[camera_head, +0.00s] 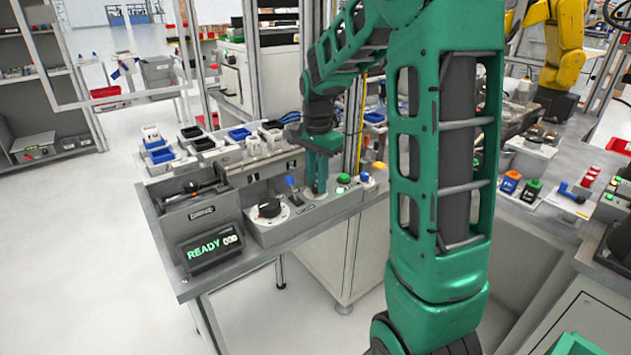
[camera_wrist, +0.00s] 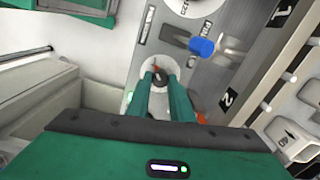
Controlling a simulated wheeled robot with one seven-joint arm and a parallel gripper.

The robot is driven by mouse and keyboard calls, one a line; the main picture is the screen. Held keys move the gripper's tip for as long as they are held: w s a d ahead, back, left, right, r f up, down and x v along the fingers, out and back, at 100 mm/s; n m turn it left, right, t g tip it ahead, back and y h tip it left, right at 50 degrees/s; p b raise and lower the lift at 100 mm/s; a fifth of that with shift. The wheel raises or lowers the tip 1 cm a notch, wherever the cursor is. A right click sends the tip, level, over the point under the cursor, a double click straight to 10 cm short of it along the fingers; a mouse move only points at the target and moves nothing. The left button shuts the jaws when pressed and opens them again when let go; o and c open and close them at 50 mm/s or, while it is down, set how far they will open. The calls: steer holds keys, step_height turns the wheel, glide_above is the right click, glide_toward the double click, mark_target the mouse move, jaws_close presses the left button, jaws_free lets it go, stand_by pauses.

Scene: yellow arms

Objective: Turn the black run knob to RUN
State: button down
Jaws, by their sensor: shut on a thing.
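My gripper (camera_head: 316,190) points down at the sloped grey control panel (camera_head: 335,207) on the bench. In the wrist view, its two green fingers (camera_wrist: 161,77) are shut on the small black run knob (camera_wrist: 158,72), one on each side. The knob sits on a pale round plate, and a small reddish mark shows at its upper left. The fingers hide the knob in the head view. The plate's labels are too small to read, so I cannot tell the position the knob points to.
A larger black dial (camera_head: 269,208) and a blue-tipped lever (camera_head: 291,186) are left of my gripper. The lever's blue tip (camera_wrist: 201,47) is near the fingers in the wrist view. A green button (camera_head: 343,178) is to the right. A display (camera_head: 211,248) reads READY.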

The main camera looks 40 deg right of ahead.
mark_target(315, 184)
steer(key=shift+w+a+r, duration=0.1)
steer(key=shift+w+a, duration=0.05)
steer(key=c, duration=1.7)
jaws_free()
steer(key=shift+c, duration=0.2)
steer(key=shift+o, duration=0.9)
step_height(315, 184, up, 11)
steer(key=shift+f, duration=0.2)
steer(key=s+f+n, duration=0.3)
steer(key=s, duration=0.6)
steer(key=s+a+f+n, duration=0.1)
steer(key=s+f+n, duration=0.2)
steer(key=s, duration=0.7)
steer(key=s+a+f+n, duration=0.1)
steer(key=s+f+n, duration=0.2)
steer(key=s, duration=0.7)
steer(key=shift+s+a+f, duration=0.2)
steer(key=shift+s, duration=0.05)
